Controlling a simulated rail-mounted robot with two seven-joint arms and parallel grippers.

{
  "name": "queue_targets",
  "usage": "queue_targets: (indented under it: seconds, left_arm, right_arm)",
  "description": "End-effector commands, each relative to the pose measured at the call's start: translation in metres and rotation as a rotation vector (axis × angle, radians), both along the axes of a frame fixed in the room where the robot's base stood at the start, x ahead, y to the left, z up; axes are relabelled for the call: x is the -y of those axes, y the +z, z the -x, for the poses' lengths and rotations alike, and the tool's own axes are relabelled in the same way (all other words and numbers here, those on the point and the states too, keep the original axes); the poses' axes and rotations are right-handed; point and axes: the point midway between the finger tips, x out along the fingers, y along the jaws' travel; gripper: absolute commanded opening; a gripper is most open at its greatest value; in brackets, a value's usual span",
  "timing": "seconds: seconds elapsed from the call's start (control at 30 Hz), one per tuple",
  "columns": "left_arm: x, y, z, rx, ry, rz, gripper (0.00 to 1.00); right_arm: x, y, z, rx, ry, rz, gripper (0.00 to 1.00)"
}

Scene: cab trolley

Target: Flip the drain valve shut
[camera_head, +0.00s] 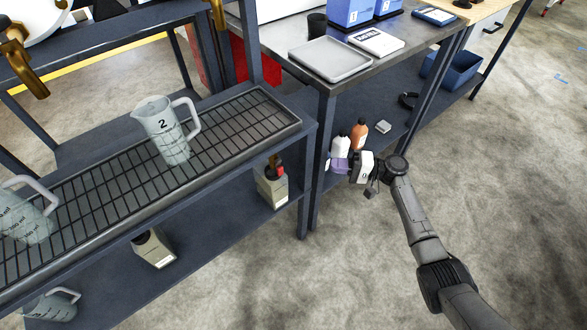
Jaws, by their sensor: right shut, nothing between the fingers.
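A brass valve (22,62) hangs at the upper left corner, below a white rounded vessel (30,20); the picture edge cuts it off. A second brass fitting (218,12) shows at the top edge, mostly out of view. I cannot tell which of them is the drain valve or how its lever stands. My right gripper (369,187) is at the end of my arm at centre right, beside the lower shelf of the bench. It is shut, empty and far from both brass parts. My left gripper is not in view.
A jug marked 2 (168,130) stands on the grated rack (95,190), with another jug (25,212) at left. Grey canisters (273,188) stand on the shelf below. A grey tray (330,60) lies on the bench. Bottles (358,133) stand near my right gripper. Floor at right is clear.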

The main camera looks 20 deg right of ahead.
Motion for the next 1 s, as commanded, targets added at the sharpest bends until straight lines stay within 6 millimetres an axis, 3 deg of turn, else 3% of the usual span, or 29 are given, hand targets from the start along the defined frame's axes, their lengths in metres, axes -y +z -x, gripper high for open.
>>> queue_targets:
  seconds: [0.23, 0.37, 0.87, 1.0]
  left_arm:
    - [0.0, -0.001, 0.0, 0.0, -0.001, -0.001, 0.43]
    - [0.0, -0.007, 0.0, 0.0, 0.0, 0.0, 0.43]
    - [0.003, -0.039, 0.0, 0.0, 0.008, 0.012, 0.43]
    - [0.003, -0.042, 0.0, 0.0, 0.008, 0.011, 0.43]
  right_arm:
    - [-0.003, -0.001, -0.001, 0.0, 0.001, 0.001, 0.0]
    - [-0.014, -0.002, -0.007, 0.001, 0.003, 0.002, 0.0]
    - [-0.093, -0.002, -0.047, 0.003, 0.003, 0.001, 0.0]
    - [-0.11, -0.002, -0.039, 0.002, 0.003, 0.003, 0.0]
